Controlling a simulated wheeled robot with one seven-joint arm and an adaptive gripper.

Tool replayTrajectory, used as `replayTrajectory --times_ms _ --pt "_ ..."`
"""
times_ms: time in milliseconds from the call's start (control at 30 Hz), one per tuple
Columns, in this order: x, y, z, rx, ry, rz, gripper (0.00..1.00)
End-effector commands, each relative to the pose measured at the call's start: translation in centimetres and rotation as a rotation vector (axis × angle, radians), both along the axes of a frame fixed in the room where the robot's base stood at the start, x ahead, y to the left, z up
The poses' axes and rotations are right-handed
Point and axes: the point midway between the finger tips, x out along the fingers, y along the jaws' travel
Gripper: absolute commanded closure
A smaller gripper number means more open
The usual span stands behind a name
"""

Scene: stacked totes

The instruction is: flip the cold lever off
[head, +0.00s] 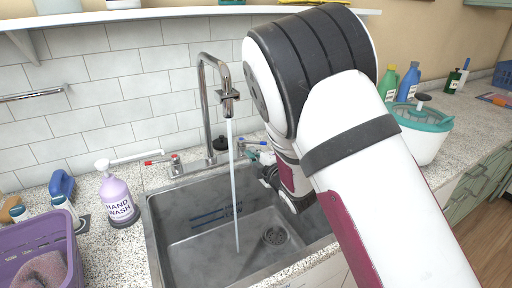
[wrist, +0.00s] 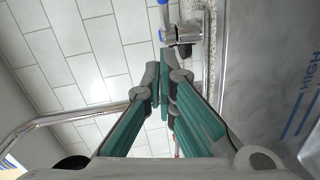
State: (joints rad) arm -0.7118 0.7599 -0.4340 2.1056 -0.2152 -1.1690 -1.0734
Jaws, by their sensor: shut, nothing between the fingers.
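The cold lever (head: 262,143) has a blue tip and sits right of the faucet's base, behind the sink. It also shows at the top edge of the wrist view (wrist: 166,10), beside its chrome valve body (wrist: 182,33). Water runs from the tall chrome faucet (head: 206,100) into the sink. My gripper (head: 264,171) is behind the sink's right side, close to the cold lever, partly hidden by my arm. In the wrist view its teal fingers (wrist: 164,62) are shut and empty, with a gap between their tips and the lever.
A red-tipped lever (head: 152,162) is left of the faucet. The steel sink (head: 190,225) is empty apart from the water stream. A purple soap bottle (head: 119,200) and a purple basket (head: 35,245) stand left. A teal-rimmed white tub (head: 425,130) stands right. A shelf is above.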

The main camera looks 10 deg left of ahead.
Motion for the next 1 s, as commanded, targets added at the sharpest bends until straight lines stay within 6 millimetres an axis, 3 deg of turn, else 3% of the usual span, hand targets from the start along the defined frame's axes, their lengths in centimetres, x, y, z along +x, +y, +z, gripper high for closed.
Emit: replayTrajectory --times_ms 100,400,1000 --pt "1.9 1.2 -0.3 0.001 -0.002 0.001 1.00" --pt "5.0 0.1 -1.0 0.000 0.000 0.000 1.00" --pt "5.6 -0.2 -1.0 0.001 -0.001 0.017 1.00"
